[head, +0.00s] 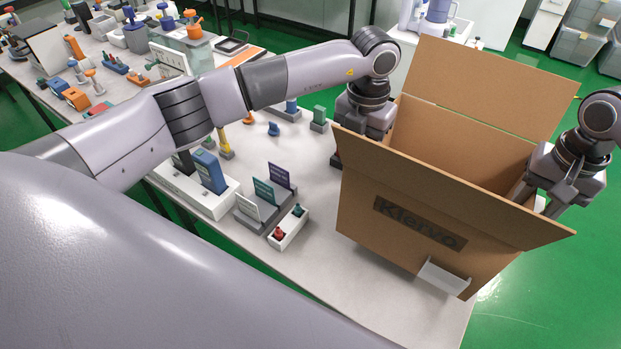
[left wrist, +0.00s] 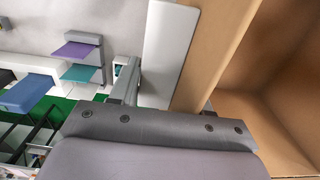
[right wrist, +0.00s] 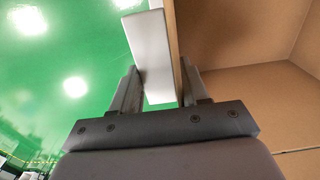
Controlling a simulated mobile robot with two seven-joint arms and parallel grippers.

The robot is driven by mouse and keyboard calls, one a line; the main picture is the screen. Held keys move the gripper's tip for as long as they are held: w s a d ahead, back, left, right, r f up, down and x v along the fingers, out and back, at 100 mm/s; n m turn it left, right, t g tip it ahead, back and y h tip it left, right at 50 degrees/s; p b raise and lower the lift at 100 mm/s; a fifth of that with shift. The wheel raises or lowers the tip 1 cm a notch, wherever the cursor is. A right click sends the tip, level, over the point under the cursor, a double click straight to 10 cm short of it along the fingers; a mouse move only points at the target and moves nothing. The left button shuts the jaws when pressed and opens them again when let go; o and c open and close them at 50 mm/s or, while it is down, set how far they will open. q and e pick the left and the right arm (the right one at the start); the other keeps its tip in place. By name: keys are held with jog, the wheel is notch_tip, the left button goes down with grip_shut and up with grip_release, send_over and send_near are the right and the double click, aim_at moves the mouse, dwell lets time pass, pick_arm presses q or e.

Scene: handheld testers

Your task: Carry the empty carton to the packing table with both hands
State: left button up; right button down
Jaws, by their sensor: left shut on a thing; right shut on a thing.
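The open brown carton (head: 410,235) is at the right of the head view, its flaps spread. The visible inside is bare in the left wrist view (left wrist: 285,70) and right wrist view (right wrist: 240,35). My left gripper (left wrist: 170,95) is shut on the carton's left wall, fingers on either side of it and a white plate (left wrist: 168,45) on its outside. My right gripper (right wrist: 160,88) is shut on the right wall, with a similar white plate (right wrist: 150,55). In the head view both fingertips are hidden. I cannot tell which table is the packing table.
The long grey table (head: 330,275) holds display cards (head: 264,192), a blue tester (head: 209,171) and a small switch box (head: 287,228) left of the carton. A white table (head: 480,60) with equipment stands behind. Green floor (head: 560,290) is clear at right.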

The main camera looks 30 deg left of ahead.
pick_arm(q)
jog(key=shift+w+a+f, duration=0.1)
jog(key=shift+a+f, duration=0.15)
jog(key=shift+a, duration=0.05)
pick_arm(e)
jog(key=shift+w+d+f, duration=0.1)
jog(key=shift+d+f, duration=0.1)
jog(key=shift+d, duration=0.1)
